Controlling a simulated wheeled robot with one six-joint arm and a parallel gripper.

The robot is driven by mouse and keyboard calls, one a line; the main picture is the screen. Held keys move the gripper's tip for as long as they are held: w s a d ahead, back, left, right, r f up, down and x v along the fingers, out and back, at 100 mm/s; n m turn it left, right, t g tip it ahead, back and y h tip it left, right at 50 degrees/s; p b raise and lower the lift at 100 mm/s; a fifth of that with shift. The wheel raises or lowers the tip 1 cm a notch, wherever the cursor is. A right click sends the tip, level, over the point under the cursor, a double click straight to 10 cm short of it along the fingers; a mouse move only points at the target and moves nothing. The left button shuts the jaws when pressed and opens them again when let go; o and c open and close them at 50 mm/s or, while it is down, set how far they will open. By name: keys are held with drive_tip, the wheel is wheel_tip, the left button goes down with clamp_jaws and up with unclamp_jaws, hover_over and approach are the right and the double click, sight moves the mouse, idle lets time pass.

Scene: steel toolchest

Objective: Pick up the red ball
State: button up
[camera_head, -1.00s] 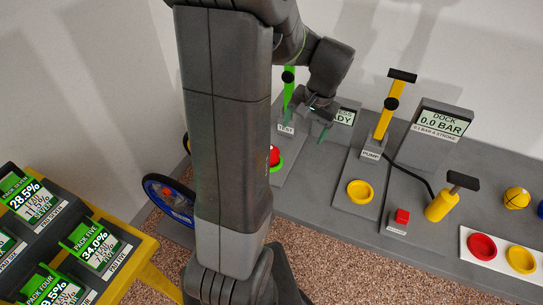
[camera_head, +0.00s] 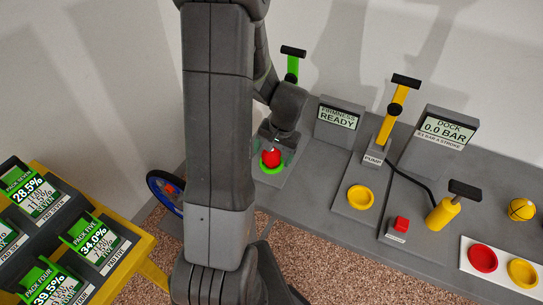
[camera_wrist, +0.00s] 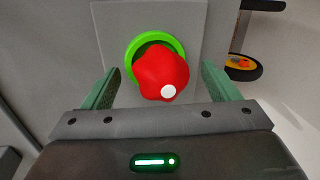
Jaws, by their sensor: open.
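The red ball (camera_head: 271,157) sits in a green ring (camera_head: 271,170) on a grey plate at the left part of the bench. In the wrist view the ball (camera_wrist: 160,72) looks lumpy, with a white spot on its near side, and the green ring (camera_wrist: 131,50) shows around its far side. My gripper (camera_head: 272,150) is right at the ball. In the wrist view my gripper (camera_wrist: 158,82) is open, one green finger on each side of the ball, with visible gaps between fingers and ball.
A green-handled lever (camera_head: 292,65) stands behind my arm. A "Firmness ready" display (camera_head: 337,118), a yellow pump lever (camera_head: 393,112) and a "Dock 0.0 bar" display (camera_head: 447,132) stand to the right. A wheel (camera_head: 165,192) is at left.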

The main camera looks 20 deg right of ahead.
drive_tip(key=c, duration=1.1)
